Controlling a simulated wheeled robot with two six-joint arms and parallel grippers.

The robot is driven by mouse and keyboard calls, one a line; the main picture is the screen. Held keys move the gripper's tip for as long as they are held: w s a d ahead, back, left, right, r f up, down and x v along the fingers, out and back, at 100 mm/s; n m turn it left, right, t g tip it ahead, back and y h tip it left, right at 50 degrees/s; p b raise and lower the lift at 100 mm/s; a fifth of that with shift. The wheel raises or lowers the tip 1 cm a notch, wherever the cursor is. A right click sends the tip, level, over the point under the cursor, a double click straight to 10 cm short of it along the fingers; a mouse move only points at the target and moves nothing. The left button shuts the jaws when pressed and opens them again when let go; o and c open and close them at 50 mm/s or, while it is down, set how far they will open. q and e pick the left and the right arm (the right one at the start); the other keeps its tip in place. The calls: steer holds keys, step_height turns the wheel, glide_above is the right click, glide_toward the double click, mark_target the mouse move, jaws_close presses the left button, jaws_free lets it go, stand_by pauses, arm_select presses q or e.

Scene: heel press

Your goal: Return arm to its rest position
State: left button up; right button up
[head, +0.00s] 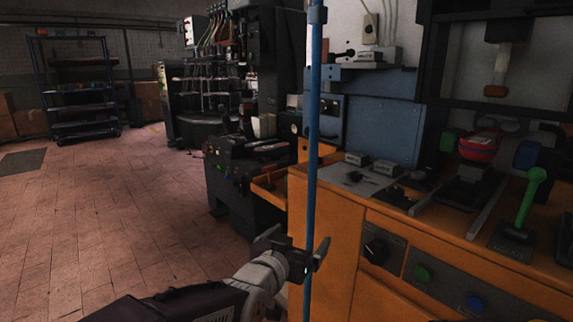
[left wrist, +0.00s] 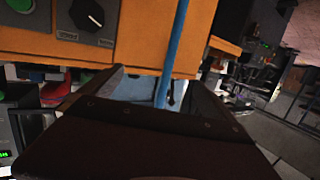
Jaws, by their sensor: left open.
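My left gripper (head: 298,258) is open in the lower middle of the head view, in front of the orange machine cabinet. A blue vertical pole (head: 313,150) passes right by the gripper; I cannot tell whether the fingers are around it or behind it. In the left wrist view the two dark fingers of my left gripper (left wrist: 155,82) are spread apart, and the blue pole (left wrist: 176,50) shows beyond and between them. Nothing is visibly held. My right gripper is not in view.
A dark machine (head: 240,180) stands behind. The tiled floor (head: 100,220) at left is clear.

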arm_select(q)
steer(key=s+a+f+n+g+y, duration=0.2)
steer(key=a+f+y, duration=0.1)
steer(key=a+f, duration=0.5)
steer(key=s+a+f+n+g+y, duration=0.2)
steer(key=a+f, duration=0.6)
steer(key=s+a+f+n+g+y, duration=0.1)
steer(key=s+a+f+g, duration=0.1)
steer(key=s+f+g, duration=0.55)
steer(key=s+a+f+g, duration=0.2)
steer(key=s+a+f, duration=0.15)
steer(key=s, duration=0.75)
step_height(320, 180, up, 37)
steer(key=p, duration=3.7)
steer(key=shift+d+r+p, duration=0.2)
steer(key=shift+d+p, duration=0.2)
